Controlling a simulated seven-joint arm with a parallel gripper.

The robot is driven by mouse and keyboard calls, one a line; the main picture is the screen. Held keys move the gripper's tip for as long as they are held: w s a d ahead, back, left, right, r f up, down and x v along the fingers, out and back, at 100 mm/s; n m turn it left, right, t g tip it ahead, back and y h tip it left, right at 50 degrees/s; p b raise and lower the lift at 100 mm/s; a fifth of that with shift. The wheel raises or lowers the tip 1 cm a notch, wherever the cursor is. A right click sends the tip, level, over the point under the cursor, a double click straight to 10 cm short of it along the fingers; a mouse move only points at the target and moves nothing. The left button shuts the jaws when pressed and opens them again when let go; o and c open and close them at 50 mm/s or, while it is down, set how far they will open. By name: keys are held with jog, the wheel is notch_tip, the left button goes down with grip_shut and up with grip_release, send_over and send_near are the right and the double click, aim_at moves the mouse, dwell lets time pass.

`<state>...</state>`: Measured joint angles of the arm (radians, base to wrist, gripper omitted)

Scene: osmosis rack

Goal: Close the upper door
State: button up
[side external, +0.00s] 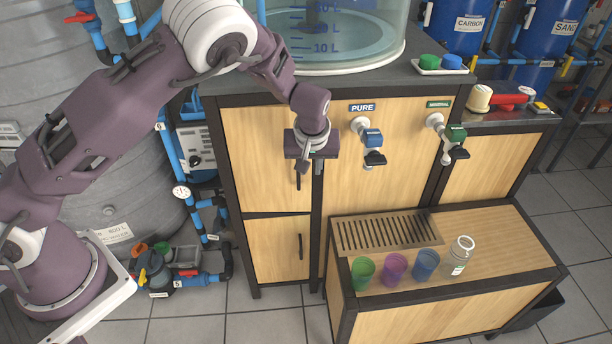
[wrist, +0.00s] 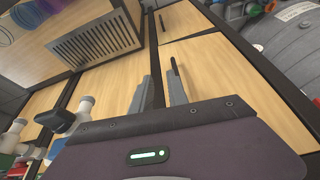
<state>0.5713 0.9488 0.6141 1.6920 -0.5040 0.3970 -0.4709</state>
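The upper door (side external: 255,150) is the light wood panel at the upper left of the dark-framed cabinet. It looks flush or nearly flush with the frame; I cannot tell if a small gap is left. Its black handle (side external: 298,179) is near its right edge. In the wrist view the upper door (wrist: 220,68) lies to the right of my fingers, its handle (wrist: 175,68) by the tip of the right finger. My gripper (side external: 306,168) points down in front of the door's right edge. In the wrist view its fingers (wrist: 162,88) are apart, with nothing seen between them.
The lower door (side external: 275,250) is below, with its own handle (side external: 300,246). Right of my gripper, the PURE tap (side external: 372,140) sticks out. A low bench (side external: 500,235) with a drain grate, several cups and a jar stands in front. Pipes and a grey tank (side external: 105,210) are at left.

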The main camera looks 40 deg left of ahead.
notch_tip(320, 180, up, 3)
jog(key=m+t+y, duration=0.2)
jog(key=t+y, duration=0.4)
jog(key=t, duration=0.6)
send_over(299, 187)
notch_tip(299, 187, down, 9)
jog(key=shift+a+f, duration=0.1)
jog(key=shift+f, duration=0.1)
jog(key=shift+w+a, duration=0.15)
jog(key=shift+w, duration=0.1)
jog(key=shift+c, duration=0.5)
